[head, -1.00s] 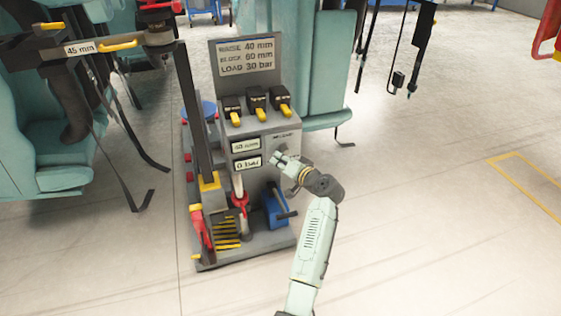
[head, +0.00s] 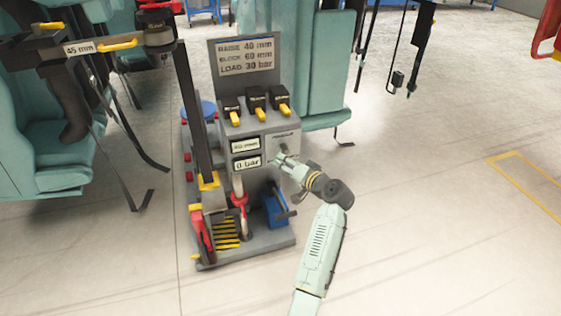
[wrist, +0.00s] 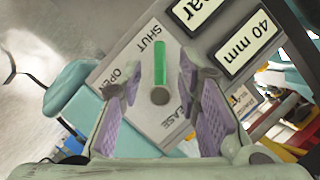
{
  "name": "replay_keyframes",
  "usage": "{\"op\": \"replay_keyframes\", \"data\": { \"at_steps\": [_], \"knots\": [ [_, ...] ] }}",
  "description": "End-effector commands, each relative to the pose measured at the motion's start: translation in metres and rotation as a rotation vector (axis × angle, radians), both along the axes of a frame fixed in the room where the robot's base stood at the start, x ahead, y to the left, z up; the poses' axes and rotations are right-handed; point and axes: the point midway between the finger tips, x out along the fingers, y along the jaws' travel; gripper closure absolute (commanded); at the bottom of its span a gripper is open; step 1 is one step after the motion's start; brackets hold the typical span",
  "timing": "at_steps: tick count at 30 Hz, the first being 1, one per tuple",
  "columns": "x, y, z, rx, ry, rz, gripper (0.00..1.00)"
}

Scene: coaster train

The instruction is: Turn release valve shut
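The release valve has a green lever (wrist: 160,62) on a round grey pivot (wrist: 160,96), seen in the wrist view. The lever points up in that picture, beside the word SHUT; the word OPEN lies farther left. Part of the RELEASE label is hidden by a finger. My gripper (wrist: 160,84) is open, its purple-padded fingers on either side of the pivot and lever, with gaps to both. In the head view my gripper (head: 279,158) is at the right part of the grey panel's front (head: 264,150), and the lever cannot be made out there.
Two displays sit left of the valve: 40 mm (head: 245,145) and 0 bar (head: 247,162). Three black switches with yellow levers (head: 256,100) are above, under a sign (head: 246,58). A blue pump part (head: 275,208) is below. The floor to the right is clear.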

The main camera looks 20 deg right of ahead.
Motion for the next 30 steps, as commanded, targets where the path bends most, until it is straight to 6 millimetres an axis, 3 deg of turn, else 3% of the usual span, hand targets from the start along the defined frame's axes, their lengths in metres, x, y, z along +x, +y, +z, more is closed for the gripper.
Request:
{"op": "replay_keyframes", "data": {
  "at_steps": [6, 12, 30],
  "knots": [
    [-0.044, -0.015, 0.012, 0.000, 0.001, -0.002, 0.69],
    [-0.069, -0.023, 0.020, 0.000, 0.001, -0.001, 0.69],
    [-0.075, -0.024, 0.023, -0.001, -0.001, 0.002, 0.69]
  ]
}}
